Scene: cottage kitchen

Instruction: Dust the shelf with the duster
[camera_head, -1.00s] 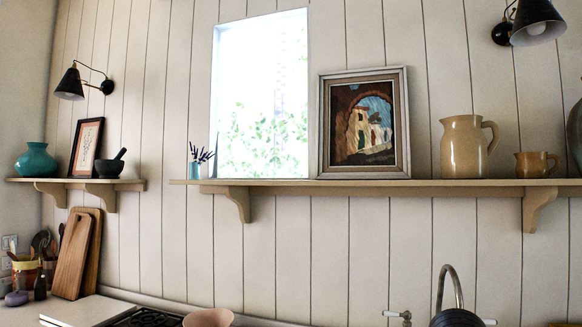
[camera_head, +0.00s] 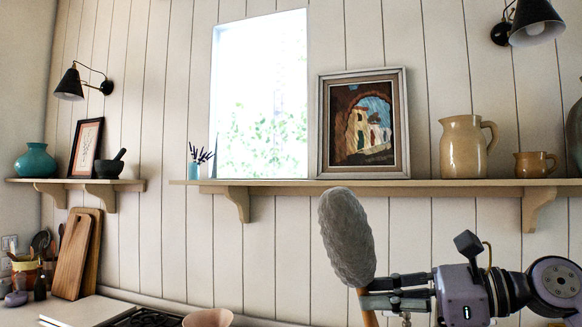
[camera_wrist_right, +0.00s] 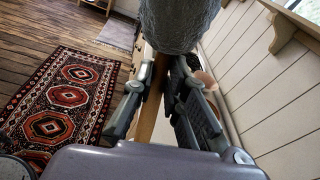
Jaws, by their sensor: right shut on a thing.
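The duster (camera_head: 346,236) has a grey fluffy oval head and a wooden handle. My right gripper (camera_head: 368,292) is shut on the duster's handle, just below the head, which points up. In the right wrist view the duster head (camera_wrist_right: 180,22) is at the top and the gripper (camera_wrist_right: 160,90) has its fingers on both sides of the wooden handle. The long wooden shelf (camera_head: 280,187) runs along the panelled wall. The head's top is just below the shelf's front edge in the picture; whether they touch I cannot tell. My left gripper is not in view.
On the shelf stand a framed painting (camera_head: 363,124), a large tan jug (camera_head: 466,146), a small jug (camera_head: 535,164) and a small blue vase (camera_head: 194,171). A second short shelf (camera_head: 75,182) is at left. The shelf between vase and painting is bare.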

